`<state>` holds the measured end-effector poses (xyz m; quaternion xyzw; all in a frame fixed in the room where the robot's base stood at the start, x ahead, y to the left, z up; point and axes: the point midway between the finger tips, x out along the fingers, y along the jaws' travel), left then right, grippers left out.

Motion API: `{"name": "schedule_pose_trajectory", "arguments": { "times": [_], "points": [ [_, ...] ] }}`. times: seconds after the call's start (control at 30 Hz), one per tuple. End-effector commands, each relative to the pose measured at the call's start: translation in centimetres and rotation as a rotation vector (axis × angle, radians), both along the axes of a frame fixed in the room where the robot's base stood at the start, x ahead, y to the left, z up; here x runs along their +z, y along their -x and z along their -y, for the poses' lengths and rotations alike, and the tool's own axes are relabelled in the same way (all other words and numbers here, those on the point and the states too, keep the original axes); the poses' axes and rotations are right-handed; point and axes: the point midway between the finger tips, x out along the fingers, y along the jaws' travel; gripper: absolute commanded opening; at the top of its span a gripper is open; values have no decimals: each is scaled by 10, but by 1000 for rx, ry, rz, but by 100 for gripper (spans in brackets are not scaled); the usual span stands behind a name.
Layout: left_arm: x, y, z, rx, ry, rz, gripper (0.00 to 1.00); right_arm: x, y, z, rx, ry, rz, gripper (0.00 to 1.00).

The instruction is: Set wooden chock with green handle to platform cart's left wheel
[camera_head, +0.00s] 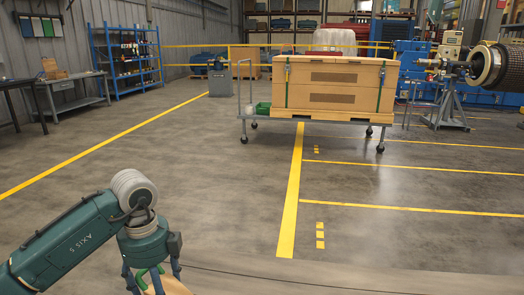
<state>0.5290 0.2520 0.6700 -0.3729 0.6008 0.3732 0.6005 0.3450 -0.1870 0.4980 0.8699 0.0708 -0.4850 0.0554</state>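My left gripper (151,275) is at the bottom edge, pointing down, with its fingertips cut off by the frame. Between its fingers is the green handle (141,279) of the wooden chock (175,287); it appears gripped, and most of the chock lies below the frame. The platform cart (345,122) stands well ahead, beyond the gripper, loaded with a large wooden crate (335,87). The cart's left wheel (244,139) is on the floor with clear floor around it. A right wheel (380,148) also shows. My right gripper is out of view.
Open grey floor with yellow lines (291,205) lies between me and the cart. A workbench (70,97) and blue shelf (126,62) stand at the left wall. A rotor on a stand (447,108) is right of the cart. A green bin (263,108) sits on the cart.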

Motion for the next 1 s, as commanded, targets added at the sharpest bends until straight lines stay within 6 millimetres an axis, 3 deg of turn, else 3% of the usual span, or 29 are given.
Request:
{"name": "schedule_pose_trajectory", "arguments": {
  "times": [0.5, 1.0],
  "points": [
    [45, 13, 80, -1187, -2, 3, 38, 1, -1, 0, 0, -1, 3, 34],
    [75, 46, 136, -2319, -4, 1, 38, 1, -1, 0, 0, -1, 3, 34]
  ]
}}
